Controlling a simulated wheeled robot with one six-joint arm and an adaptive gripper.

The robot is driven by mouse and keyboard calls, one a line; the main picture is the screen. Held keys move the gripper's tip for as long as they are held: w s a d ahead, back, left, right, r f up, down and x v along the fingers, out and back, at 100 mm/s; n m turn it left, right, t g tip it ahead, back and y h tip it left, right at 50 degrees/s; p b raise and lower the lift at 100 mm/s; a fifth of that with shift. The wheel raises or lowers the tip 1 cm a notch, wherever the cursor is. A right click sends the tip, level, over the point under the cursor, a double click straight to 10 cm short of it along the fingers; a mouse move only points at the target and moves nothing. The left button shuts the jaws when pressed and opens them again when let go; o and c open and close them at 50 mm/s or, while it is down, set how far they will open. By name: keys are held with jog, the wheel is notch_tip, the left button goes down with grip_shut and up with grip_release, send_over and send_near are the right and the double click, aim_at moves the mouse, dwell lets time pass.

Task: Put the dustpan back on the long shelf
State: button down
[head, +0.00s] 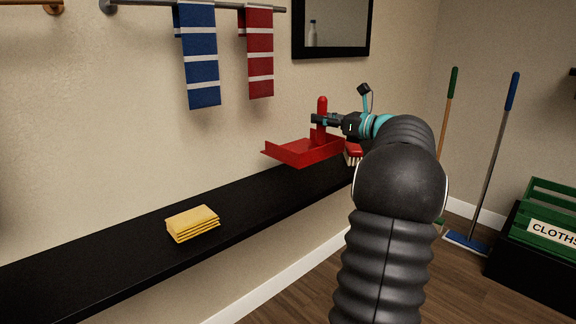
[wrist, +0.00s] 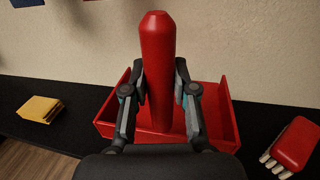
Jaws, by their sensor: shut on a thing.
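The red dustpan (head: 304,151) has a wide tray and an upright red handle. My gripper (head: 318,120) is shut on the handle. In the wrist view the dustpan's handle (wrist: 158,70) stands between the two fingers of my gripper (wrist: 160,100), with the tray beyond and below. The long shelf (head: 130,254) is black and runs along the wall. The dustpan is over the shelf's far part; I cannot tell whether its underside touches the shelf.
Folded yellow cloths (head: 193,223) lie on the shelf to the left. A red brush (wrist: 297,144) with pale bristles lies on the shelf right of the dustpan, close by. Shelf between cloths and dustpan is bare. Striped towels (head: 199,55) hang above; a green crate (head: 550,215) stands right.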

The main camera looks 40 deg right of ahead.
aim_at(306, 156)
jog(key=a+f, duration=0.1)
jog(key=a, duration=0.1)
jog(key=a+f+b, duration=0.1)
jog(key=a+f, duration=0.1)
jog(key=a, duration=0.1)
jog(key=w+a+f+b, duration=0.1)
jog(key=a+f, duration=0.1)
jog(key=a, duration=0.1)
jog(key=shift+w+a+f, duration=0.1)
jog(key=shift+f+b, duration=0.45)
jog(key=shift+f, duration=1.7)
jog(key=c, duration=0.9)
grip_release()
jog(key=shift+r, duration=0.2)
jog(key=shift+s, duration=0.25)
jog(key=p+v, duration=0.1)
jog(key=v, duration=1)
jog(key=shift+s, duration=0.25)
